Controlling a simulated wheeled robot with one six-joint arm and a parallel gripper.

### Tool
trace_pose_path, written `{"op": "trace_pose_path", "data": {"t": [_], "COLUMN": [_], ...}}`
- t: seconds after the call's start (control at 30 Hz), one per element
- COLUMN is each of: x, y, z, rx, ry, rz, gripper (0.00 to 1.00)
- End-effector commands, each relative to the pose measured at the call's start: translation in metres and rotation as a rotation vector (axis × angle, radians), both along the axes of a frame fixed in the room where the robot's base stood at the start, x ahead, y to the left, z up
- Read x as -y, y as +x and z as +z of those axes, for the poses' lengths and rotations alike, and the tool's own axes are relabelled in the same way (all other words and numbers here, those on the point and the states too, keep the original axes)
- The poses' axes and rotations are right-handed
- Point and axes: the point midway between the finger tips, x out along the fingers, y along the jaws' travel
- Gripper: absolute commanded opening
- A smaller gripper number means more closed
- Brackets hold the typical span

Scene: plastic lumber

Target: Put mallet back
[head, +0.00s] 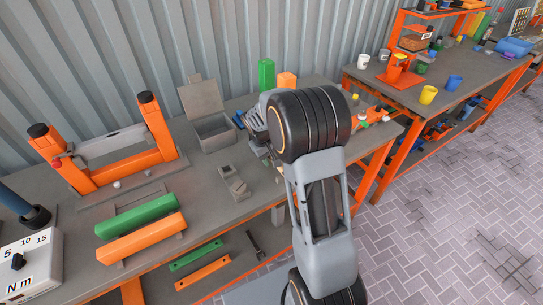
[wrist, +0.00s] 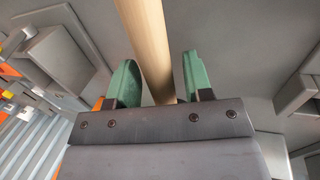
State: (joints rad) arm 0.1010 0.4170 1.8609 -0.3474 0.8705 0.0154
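My gripper (wrist: 160,75) has two green-padded fingers that stand apart, seen close up in the wrist view. A pale wooden handle (wrist: 148,40), which looks like the mallet's, runs between them from the top edge down behind the gripper body. It lies close to the left finger, and a narrow gap shows on the right. The mallet's head is not identifiable in either view. In the head view my gripper (head: 257,132) is mostly hidden behind my arm, low over the far right part of the grey workbench (head: 205,182).
An open grey box (head: 212,132) stands left of my gripper. Green (head: 266,74) and orange (head: 287,80) blocks stand behind it. Orange and green beams (head: 140,238), an orange frame (head: 105,160) and a torque tester (head: 28,265) are farther left. A second bench (head: 400,82) stands right.

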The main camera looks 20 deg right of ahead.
Motion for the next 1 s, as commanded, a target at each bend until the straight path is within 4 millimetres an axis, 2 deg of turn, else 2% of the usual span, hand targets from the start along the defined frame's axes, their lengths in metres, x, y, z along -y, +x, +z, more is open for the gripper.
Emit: {"op": "trace_pose_path", "data": {"t": [0.27,0.4,0.8,1.0], "x": [0.0,-0.002,-0.021,-0.028], "y": [0.0,0.001,0.001,0.001], "z": [0.001,0.01,0.081,0.107], "rx": [0.0,0.002,0.005,0.002], "ry": [0.0,-0.001,0.001,0.0], "rz": [0.0,0.001,0.001,0.0], "gripper": [0.51,0.51,0.51,0.51]}}
